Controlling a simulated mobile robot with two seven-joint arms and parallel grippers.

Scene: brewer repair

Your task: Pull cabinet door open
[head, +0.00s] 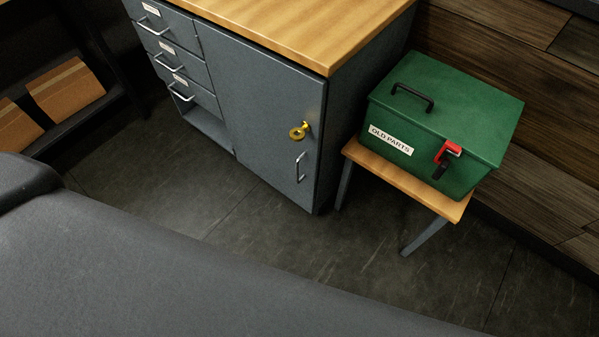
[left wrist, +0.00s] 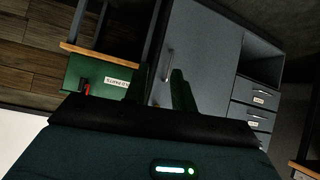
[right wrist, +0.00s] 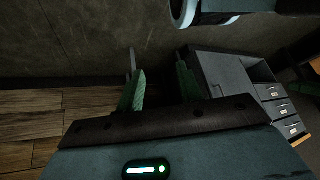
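The grey cabinet door (head: 250,95) looks shut. A yellow key-like piece (head: 299,131) sits in it above a slim metal handle (head: 300,167) near its right edge. In the left wrist view the picture is turned over, and the handle (left wrist: 168,65) shows beyond my left gripper (left wrist: 160,72), between its two spread fingers. They look apart from the handle; the exact gap is unclear. My right gripper (right wrist: 160,70) is open and empty, with the cabinet (right wrist: 228,72) to the right in its view. Neither gripper shows in the head view.
A green box (head: 440,115) labelled OLD PARTS, with a red latch, stands on a small wooden stool (head: 400,183) close to the right of the cabinet. Drawers (head: 168,50) fill the cabinet's left side. Cardboard boxes (head: 66,90) sit on a shelf at left. Floor before the door is clear.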

